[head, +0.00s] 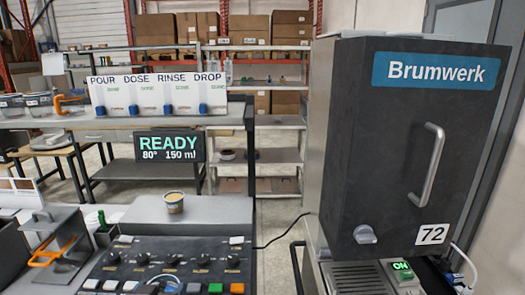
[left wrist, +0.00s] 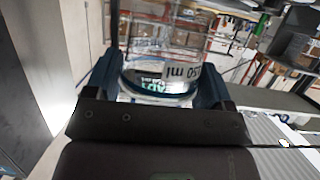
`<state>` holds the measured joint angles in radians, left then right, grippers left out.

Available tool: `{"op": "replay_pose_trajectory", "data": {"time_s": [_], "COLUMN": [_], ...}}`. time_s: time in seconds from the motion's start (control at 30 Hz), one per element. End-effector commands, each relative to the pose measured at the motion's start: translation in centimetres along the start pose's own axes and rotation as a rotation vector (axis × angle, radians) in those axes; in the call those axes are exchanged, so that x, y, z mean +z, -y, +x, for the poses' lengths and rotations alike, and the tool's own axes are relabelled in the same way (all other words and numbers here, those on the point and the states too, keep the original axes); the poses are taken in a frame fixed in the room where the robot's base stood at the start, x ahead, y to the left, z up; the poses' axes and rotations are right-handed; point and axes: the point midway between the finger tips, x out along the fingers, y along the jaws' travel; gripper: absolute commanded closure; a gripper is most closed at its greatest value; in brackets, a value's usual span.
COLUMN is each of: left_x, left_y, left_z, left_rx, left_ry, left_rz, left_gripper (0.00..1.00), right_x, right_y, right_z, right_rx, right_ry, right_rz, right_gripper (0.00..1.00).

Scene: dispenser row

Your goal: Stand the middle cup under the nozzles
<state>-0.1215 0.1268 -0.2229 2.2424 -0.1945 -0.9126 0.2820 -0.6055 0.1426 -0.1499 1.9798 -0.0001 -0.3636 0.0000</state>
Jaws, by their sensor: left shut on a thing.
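In the left wrist view my left gripper (left wrist: 155,82) is shut on a clear cup (left wrist: 150,40), its dark fingers on either side of the wall. Lettering shows through or on the cup. I cannot tell from this view which cup it is. In the head view I cannot clearly make out this gripper or the held cup. The tall dark Brumwerk machine (head: 405,150) stands at the right, with a slotted drip grate (head: 362,277) below it. No nozzles can be made out on it. My right gripper is in neither view.
Clear containers (head: 38,104) stand on the left shelf. A metal stand (head: 50,222) is at the left.

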Motion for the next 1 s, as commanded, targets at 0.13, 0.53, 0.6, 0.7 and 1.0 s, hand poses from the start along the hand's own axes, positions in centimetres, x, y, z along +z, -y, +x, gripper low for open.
{"op": "replay_pose_trajectory", "data": {"time_s": [0.13, 0.53, 0.6, 0.7, 1.0], "left_x": [0.0, -1.4, -2.8, -5.5, -12.3], "left_y": [-0.1, -0.3, -0.7, -0.6, 3.2], "left_z": [0.0, 0.2, 0.4, 0.9, 7.1], "left_rx": [0.000, 0.007, 0.014, 0.013, -0.078], "left_ry": [0.000, -0.005, -0.008, -0.010, -0.001], "left_rz": [-0.006, 0.001, 0.003, 0.003, -0.032], "left_gripper": [0.50, 0.50, 0.50, 0.50, 0.50], "right_x": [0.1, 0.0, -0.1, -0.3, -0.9], "right_y": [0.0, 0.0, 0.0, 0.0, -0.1], "right_z": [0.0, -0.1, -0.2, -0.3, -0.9], "right_rx": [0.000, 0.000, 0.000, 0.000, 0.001], "right_ry": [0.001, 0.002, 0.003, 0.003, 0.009], "right_rz": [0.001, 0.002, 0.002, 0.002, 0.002], "right_gripper": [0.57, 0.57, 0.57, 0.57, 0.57]}}
